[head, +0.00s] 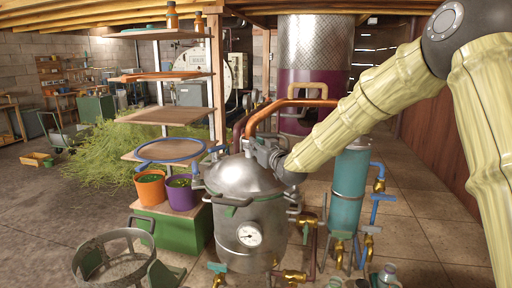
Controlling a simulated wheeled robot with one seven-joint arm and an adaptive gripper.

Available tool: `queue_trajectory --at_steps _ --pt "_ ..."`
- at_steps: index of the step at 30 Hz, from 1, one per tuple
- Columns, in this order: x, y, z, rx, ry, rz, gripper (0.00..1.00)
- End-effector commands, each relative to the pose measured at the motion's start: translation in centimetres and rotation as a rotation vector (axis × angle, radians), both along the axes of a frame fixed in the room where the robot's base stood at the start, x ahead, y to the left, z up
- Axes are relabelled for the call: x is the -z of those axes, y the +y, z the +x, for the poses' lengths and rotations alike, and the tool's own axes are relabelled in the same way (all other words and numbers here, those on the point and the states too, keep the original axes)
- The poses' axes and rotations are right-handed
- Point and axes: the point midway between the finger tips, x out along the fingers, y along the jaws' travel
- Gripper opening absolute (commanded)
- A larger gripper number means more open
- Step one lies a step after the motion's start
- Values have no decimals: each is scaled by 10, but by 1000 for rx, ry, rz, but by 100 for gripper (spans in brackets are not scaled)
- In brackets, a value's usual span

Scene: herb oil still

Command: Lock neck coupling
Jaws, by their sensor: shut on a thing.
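The steel still pot (245,215) stands at the centre front, with a domed lid and a round dial gauge (249,234). A copper pipe (290,104) arches from above the lid toward the right. My gripper (260,147) reaches in from the right, low beside the neck at the top of the dome. It is shut on a part of the neck coupling there. The coupling is small and mostly hidden by my gripper, so I cannot tell whether its lock is closed.
A blue-green cylinder (349,188) with brass valves stands right of the pot. Orange (150,188) and purple (181,194) buckets of herbs stand on a green box at left. A metal ring basket (113,259) is on the floor at front left.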

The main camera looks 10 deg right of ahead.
Motion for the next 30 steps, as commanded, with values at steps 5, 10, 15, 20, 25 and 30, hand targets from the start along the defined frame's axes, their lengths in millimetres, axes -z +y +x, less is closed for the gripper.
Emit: queue_trajectory --at_steps 5,10,15,20,25,30 --pt "-1 -3 1 4 -1 0 0" --pt "-1 -4 1 5 -1 0 38" --pt "0 -1 1 2 -1 1 38" --pt "-1 1 1 0 -1 1 38" --pt "-9 0 1 1 -3 1 38" --pt "-34 -1 1 1 -5 2 38"
